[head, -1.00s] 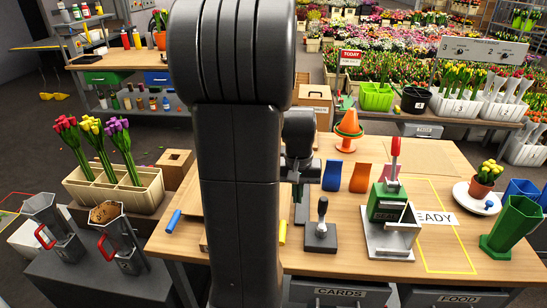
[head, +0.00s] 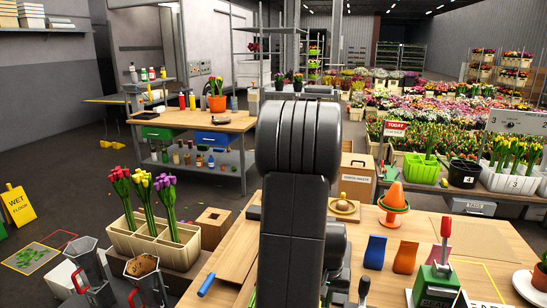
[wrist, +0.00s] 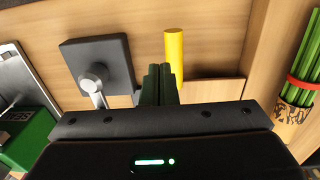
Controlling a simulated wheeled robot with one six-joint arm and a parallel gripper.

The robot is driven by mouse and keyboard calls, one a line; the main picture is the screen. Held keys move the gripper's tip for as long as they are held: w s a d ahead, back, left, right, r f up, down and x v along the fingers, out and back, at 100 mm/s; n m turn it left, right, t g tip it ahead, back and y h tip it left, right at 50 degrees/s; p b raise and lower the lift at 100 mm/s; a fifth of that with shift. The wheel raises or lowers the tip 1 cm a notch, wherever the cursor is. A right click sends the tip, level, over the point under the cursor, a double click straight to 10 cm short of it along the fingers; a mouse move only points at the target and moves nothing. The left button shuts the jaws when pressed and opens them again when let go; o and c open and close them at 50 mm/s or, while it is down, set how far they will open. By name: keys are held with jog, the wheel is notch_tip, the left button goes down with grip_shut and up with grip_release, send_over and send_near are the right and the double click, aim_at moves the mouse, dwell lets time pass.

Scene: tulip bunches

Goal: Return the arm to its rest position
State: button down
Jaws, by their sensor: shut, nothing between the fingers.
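My arm (head: 293,200) stands upright in the middle of the head view and hides part of the workbench (head: 345,225). In the wrist view my gripper (wrist: 158,82) is shut and empty, its two dark green fingers together above the wooden bench top. A yellow cylinder (wrist: 174,55) lies just beyond the fingertips, and a black plate with a grey knob (wrist: 95,75) lies to their left. In the head view the gripper is mostly hidden behind the arm.
A red-handled green press (head: 437,278), blue sleeve (head: 375,252), orange sleeve (head: 405,256) and orange cone (head: 393,200) stand on the bench. A tulip planter (head: 150,244) stands left.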

jog(key=f, duration=0.1)
jog(key=f+b, duration=0.1)
jog(key=f, duration=0.1)
jog(key=shift+a+f, duration=0.2)
jog(key=shift+a, duration=0.1)
jog(key=shift+a+r, duration=0.1)
jog(key=shift+r, duration=0.15)
jog(key=shift+f, duration=0.1)
